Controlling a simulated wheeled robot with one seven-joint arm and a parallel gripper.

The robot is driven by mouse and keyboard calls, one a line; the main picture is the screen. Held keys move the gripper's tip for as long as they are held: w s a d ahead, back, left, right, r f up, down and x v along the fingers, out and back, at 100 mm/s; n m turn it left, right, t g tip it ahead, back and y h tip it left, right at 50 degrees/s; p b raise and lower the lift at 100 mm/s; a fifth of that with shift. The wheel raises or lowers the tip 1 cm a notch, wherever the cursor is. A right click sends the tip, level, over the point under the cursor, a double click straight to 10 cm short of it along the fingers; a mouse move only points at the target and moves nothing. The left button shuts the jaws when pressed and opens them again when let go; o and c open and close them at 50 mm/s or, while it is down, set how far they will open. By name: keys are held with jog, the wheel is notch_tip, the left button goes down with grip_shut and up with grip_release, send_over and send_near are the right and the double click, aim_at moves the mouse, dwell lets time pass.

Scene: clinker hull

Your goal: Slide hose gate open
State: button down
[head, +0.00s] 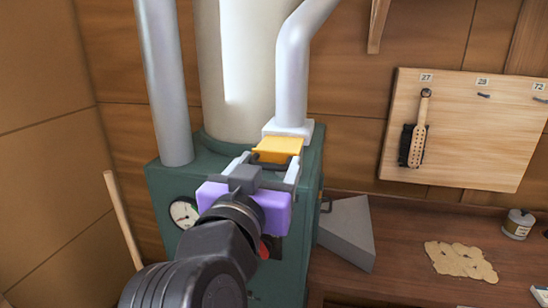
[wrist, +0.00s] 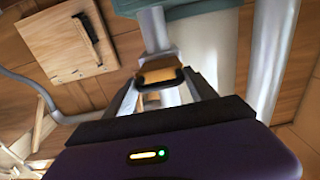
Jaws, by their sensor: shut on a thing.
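The hose gate is a yellow slide plate (head: 278,149) with a dark handle (head: 280,159) on its near edge. It sits at the white collar (head: 288,130) under a light grey pipe, at the top of a green machine. My gripper (head: 268,167) reaches it from the front, with a finger on each side of the handle, shut on it. The wrist view also shows the yellow plate (wrist: 163,76) and its handle between my fingers (wrist: 162,90). The plate sticks out from the collar towards me; how far it is drawn out I cannot tell exactly.
The green machine (head: 310,190) carries a grey pipe (head: 165,85), a wide cream cylinder (head: 245,75) and a gauge (head: 184,212). A grey wedge-shaped box (head: 346,230) stands to the right on a wooden bench (head: 400,275). A pegboard (head: 465,130) with a brush-like tool hangs behind.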

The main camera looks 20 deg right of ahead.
jog(key=shift+s+a+f, duration=0.1)
jog(key=shift+s+a, duration=0.05)
jog(key=shift+c, duration=1.5)
grip_release()
jog(key=shift+s+a, duration=0.1)
jog(key=shift+s, duration=0.05)
jog(key=b+v, duration=0.1)
jog(key=v, duration=0.6)
jog(key=shift+s+b, duration=0.25)
jog(key=shift+b, duration=0.1)
jog(key=shift+a, duration=0.15)
